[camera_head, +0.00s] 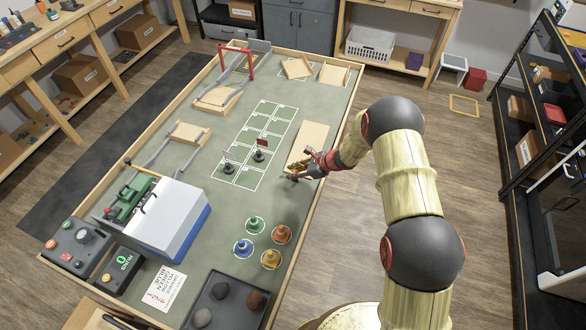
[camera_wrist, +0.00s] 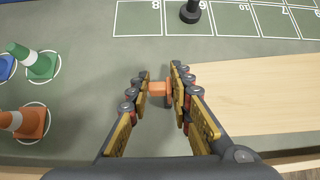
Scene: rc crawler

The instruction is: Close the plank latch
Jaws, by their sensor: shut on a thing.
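A pale wooden plank (camera_head: 308,143) lies flat near the right edge of the green table, and it fills the right side of the wrist view (camera_wrist: 255,98). A small orange piece (camera_wrist: 158,88), likely the plank latch, sits at the plank's left end. My gripper (camera_wrist: 159,82) has its fingers around this piece and is shut on it. In the head view my gripper (camera_head: 299,174) is at the plank's near end, and the latch is hidden by it. I cannot tell the latch's exact position.
Green (camera_head: 255,225), orange (camera_head: 281,233), blue (camera_head: 243,248) and yellow (camera_head: 270,259) cones stand on marked circles nearby. A white numbered grid (camera_head: 262,128) with two dark pieces lies left of the plank. A dark tray (camera_head: 228,306) with rocks is at the front. The table rim is close.

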